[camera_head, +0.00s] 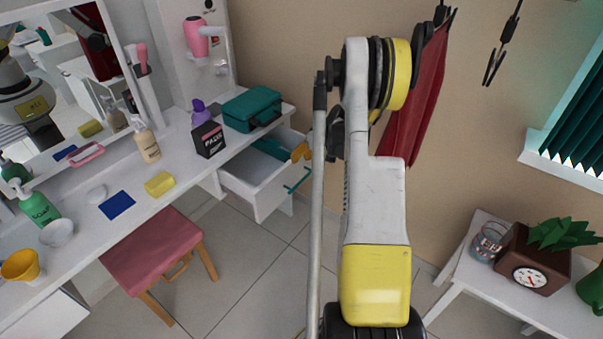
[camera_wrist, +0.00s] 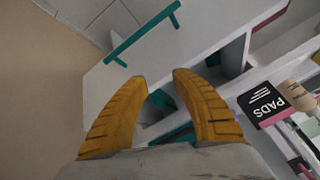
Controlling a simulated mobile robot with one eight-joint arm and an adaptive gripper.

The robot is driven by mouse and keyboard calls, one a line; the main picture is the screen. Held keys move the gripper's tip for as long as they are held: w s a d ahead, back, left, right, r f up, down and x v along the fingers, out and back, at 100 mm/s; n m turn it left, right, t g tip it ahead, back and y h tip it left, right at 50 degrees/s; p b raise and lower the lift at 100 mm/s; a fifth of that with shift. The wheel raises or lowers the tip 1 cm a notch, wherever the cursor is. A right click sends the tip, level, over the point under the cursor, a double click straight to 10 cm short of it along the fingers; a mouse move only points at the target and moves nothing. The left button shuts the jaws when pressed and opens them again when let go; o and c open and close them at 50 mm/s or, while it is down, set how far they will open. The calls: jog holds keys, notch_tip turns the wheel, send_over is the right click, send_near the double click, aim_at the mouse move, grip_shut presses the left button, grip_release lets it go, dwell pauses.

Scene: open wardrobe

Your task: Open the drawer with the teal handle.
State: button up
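The white drawer (camera_head: 262,208) under the right end of the dressing table is pulled out, its inside in plain view. The teal bar handle (camera_head: 297,181) is on its front; it also shows in the wrist view (camera_wrist: 143,36), top centre. My gripper (camera_head: 301,152) is over the drawer's right part, close to the top of its front. In the wrist view my gripper (camera_wrist: 159,76) has its two orange fingers apart with nothing between them. The fingertips are apart from the handle, over the drawer's front edge. A teal item (camera_head: 271,147) lies inside the drawer.
The white dressing table (camera_head: 190,160) holds a teal case (camera_head: 251,108), a black PADS box (camera_head: 208,139) and several bottles. A pink stool (camera_head: 157,250) stands before it. A side table (camera_head: 500,290) with a clock is at right. The tiled floor before the drawer is clear.

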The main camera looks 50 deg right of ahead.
aim_at(301, 181)
jog(key=f+m+g, duration=0.1)
jog(key=f+m, duration=0.2)
jog(key=m, duration=0.1)
jog(key=a+f+m+g+b, duration=0.1)
jog(key=f+m+g, duration=0.1)
jog(key=m, duration=0.3)
jog(key=s+f+m+g, duration=0.1)
jog(key=f+m, duration=0.3)
jog(key=shift+a+f+g+h+b, duration=0.25)
jog(key=shift+f+g+h+b, duration=0.05)
jog(key=shift+f+b, duration=0.1)
jog(key=shift+c, duration=0.2)
grip_shut()
jog(key=shift+s, duration=0.1)
